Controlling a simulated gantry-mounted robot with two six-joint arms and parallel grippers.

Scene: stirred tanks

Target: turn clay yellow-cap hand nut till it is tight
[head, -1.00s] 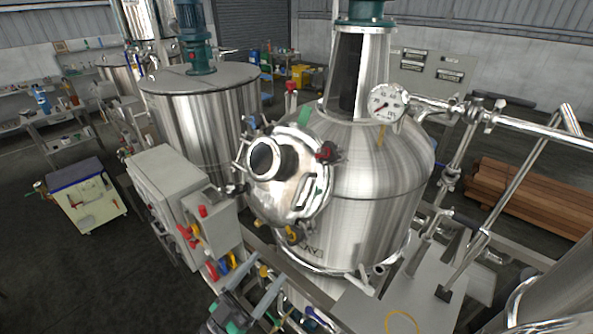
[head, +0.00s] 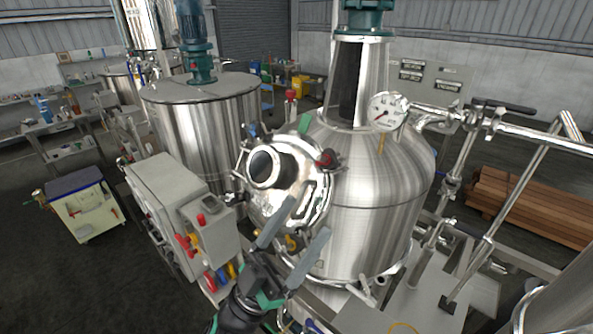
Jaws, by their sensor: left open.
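The clay tank (head: 370,225) is the steel vessel in the middle, with a round manway lid (head: 283,190) on its left face. The yellow-cap hand nut (head: 291,242) is at the lower edge of this lid, partly hidden by my fingers. My left gripper (head: 308,216) comes up from the bottom, open and empty. Its two grey fingers are spread in front of the lid's lower edge, with the yellow nut showing between them. I cannot tell whether they touch it. My right gripper is not in view.
A red-capped nut (head: 326,158) and a green-capped one (head: 305,123) are on the lid's rim. A grey control box (head: 205,225) with red, yellow and blue fittings stands close left of my gripper. Steel pipes (head: 480,190) run at the right.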

